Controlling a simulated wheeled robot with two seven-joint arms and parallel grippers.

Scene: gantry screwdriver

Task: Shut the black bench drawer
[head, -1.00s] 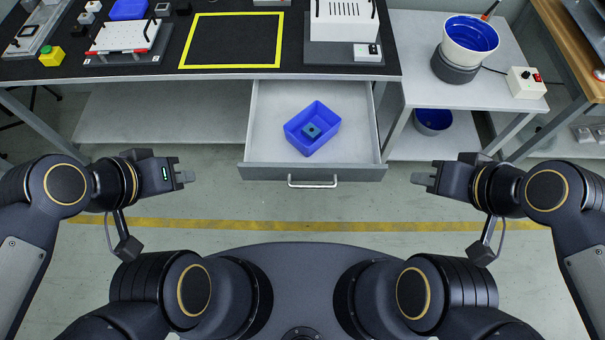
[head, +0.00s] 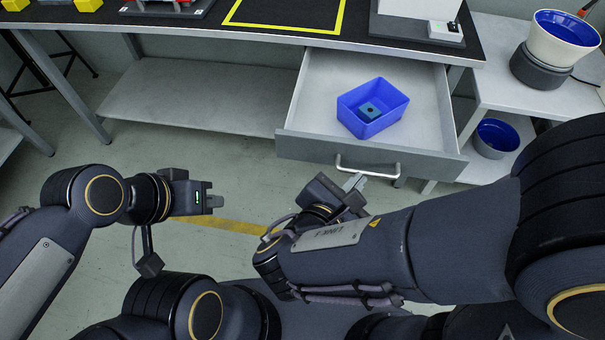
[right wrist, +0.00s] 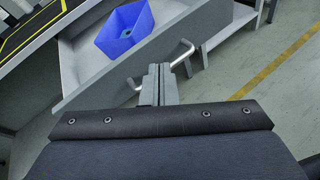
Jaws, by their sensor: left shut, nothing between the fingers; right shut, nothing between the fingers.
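The bench drawer (head: 295,146) is pulled out from under the black-topped bench (head: 180,31). Its front looks grey and carries a silver bar handle (head: 368,172). A blue bin (head: 372,126) with a small dark blue part (head: 369,109) in it sits in the drawer. My right gripper (head: 355,183) is shut and empty just in front of the handle. In the right wrist view its shut fingers (right wrist: 158,75) overlap the middle of the handle (right wrist: 182,54); I cannot tell whether they touch. My left gripper (head: 214,202) is shut and empty, left of the drawer and away from it.
A side table with a white-and-blue bowl (head: 566,38) on a dark base stands right of the drawer. Another blue bowl (head: 497,138) sits on its lower shelf. A lower shelf (head: 190,95) runs under the bench at left. The floor before the drawer is open.

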